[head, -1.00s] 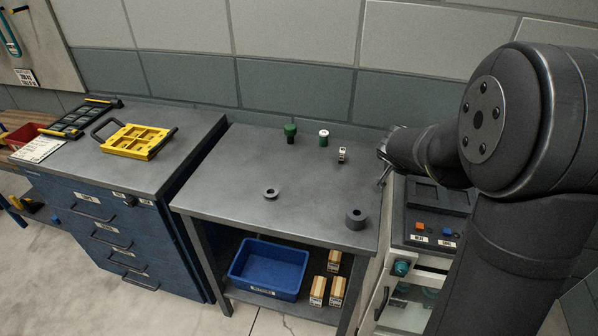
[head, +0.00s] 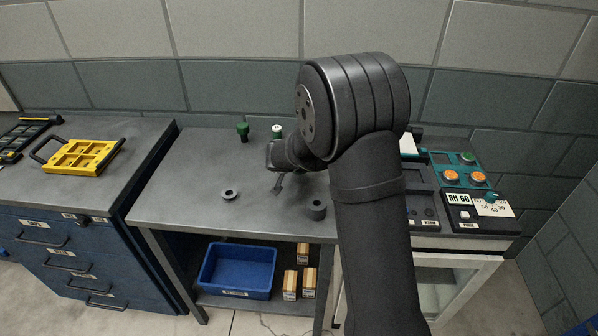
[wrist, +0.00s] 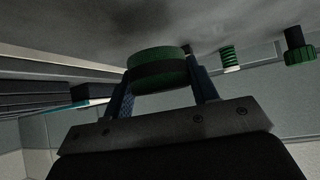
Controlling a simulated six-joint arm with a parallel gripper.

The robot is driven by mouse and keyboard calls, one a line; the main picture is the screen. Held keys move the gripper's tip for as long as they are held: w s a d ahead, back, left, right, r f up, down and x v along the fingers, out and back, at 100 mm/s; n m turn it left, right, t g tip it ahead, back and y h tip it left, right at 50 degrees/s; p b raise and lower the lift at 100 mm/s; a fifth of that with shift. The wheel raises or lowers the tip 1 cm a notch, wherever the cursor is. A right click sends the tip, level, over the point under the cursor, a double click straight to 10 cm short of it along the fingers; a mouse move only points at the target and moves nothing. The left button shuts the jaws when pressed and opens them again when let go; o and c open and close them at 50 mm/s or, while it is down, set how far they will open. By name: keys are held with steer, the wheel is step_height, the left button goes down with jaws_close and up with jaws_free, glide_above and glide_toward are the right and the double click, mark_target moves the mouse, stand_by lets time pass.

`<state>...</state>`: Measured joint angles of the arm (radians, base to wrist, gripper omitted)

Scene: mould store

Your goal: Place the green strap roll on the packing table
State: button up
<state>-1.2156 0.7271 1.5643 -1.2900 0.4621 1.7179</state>
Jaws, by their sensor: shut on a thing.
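In the head view my gripper (head: 278,184) hangs over the grey table (head: 185,205), and the roll cannot be made out there. The wrist view looks tilted, with a grey surface across its top. I cannot tell whether the roll touches the table. No label marks which surface is the packing table.
A blue bin (head: 237,270) is on the shelf below. A control panel (head: 465,200) is at right. The table's left front is clear.

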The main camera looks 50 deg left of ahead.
mark_target(299, 179)
steer(key=shift+f, duration=1.8)
steer(key=shift+f, duration=0.3)
